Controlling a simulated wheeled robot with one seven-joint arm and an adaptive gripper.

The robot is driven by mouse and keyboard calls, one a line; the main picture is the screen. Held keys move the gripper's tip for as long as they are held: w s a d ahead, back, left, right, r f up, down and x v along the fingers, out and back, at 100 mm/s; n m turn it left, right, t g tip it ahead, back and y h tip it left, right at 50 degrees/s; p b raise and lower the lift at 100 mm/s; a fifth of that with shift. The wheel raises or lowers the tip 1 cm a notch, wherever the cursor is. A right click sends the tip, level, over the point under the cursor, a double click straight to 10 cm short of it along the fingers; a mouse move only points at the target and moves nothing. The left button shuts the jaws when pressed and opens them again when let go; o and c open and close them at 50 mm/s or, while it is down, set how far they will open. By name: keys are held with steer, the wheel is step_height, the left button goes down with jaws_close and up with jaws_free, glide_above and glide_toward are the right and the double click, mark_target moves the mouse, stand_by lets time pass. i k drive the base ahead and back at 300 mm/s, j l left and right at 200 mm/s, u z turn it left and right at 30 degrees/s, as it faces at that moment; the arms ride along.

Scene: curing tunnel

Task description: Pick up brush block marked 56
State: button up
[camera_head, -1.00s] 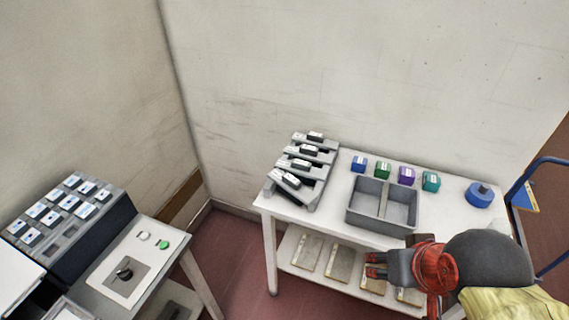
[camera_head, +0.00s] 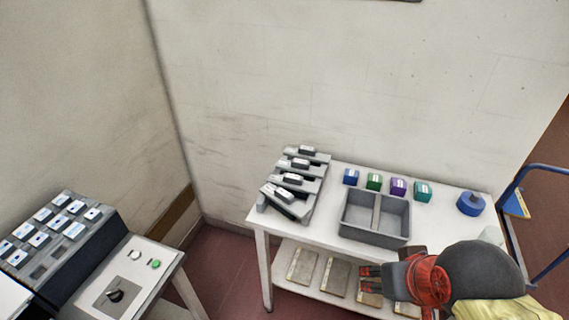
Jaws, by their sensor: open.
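Several dark brush blocks with white labels lie on a grey stepped rack (camera_head: 304,203) at the left end of the white table. One block (camera_head: 286,192) lies tilted on the lowest step, and others (camera_head: 292,178) (camera_head: 299,163) (camera_head: 306,150) lie on the steps behind it. The label numbers are too small to read, so I cannot tell which is 56. My gripper (camera_head: 368,283) is at the front of the table, right of the rack and well apart from it. It is open and holds nothing that I can see.
A grey two-part bin (camera_head: 345,228) stands mid-table. A blue round item (camera_head: 471,203) sits at right. A control panel (camera_head: 78,240) stands at left. Floor between them is clear.

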mark_target(307, 153)
steer(key=i+j+u, duration=0.1)
steer(key=i, duration=0.95)
steer(key=i+j, duration=0.15)
